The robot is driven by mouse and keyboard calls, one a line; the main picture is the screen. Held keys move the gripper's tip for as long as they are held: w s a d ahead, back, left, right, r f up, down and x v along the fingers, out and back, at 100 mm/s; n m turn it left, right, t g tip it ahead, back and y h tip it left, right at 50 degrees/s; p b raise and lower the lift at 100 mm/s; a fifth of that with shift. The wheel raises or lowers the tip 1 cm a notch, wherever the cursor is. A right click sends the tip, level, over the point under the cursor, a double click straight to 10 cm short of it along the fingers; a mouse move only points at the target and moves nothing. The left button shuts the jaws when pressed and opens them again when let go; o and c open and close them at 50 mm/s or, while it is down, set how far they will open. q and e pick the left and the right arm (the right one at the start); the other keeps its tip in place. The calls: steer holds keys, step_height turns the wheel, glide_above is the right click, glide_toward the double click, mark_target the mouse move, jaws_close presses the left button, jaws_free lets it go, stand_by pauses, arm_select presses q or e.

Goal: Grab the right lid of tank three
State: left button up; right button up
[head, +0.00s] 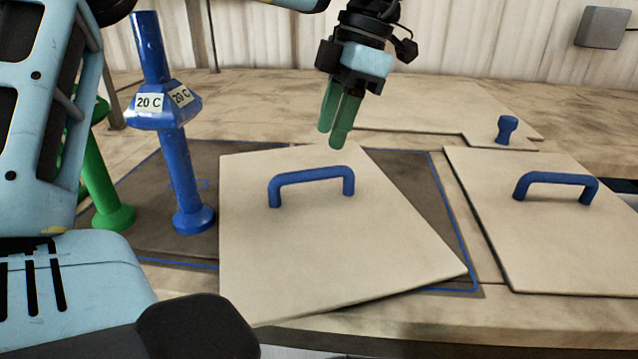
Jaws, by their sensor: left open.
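A pale square lid (320,245) with a blue bar handle (311,175) lies turned at an angle over a dark area outlined in blue. A second pale lid (540,245) with a blue bar handle (556,178) lies to its right. No tank number shows, so I cannot tell which lid belongs to tank three. My left gripper (340,120) is open and empty, with green fingers pointing down above the far edge of the middle lid, behind its handle. It appears apart from the handle. My right gripper is out of view.
A blue post (180,165) labelled 20 C stands left of the middle lid. A green post (103,180) stands farther left, partly hidden by my arm. A blue knob (507,129) stands on a flat panel at the back right. A grey box (603,27) is on the wall.

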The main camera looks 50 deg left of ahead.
mark_target(313, 187)
arm_select(q)
steer(key=shift+w+a+r, duration=0.1)
steer(key=shift+w+a, duration=0.05)
steer(key=shift+s, duration=0.2)
steer(key=shift+x, duration=0.9)
steer(key=shift+f, duration=0.4)
steer(key=x, duration=0.2)
steer(key=a+p+x, duration=0.1)
steer(key=x, duration=0.1)
steer(key=shift+s+f, duration=0.1)
steer(key=shift+f, duration=0.35)
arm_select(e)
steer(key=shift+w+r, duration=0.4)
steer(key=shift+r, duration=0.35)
arm_select(q)
jaws_close()
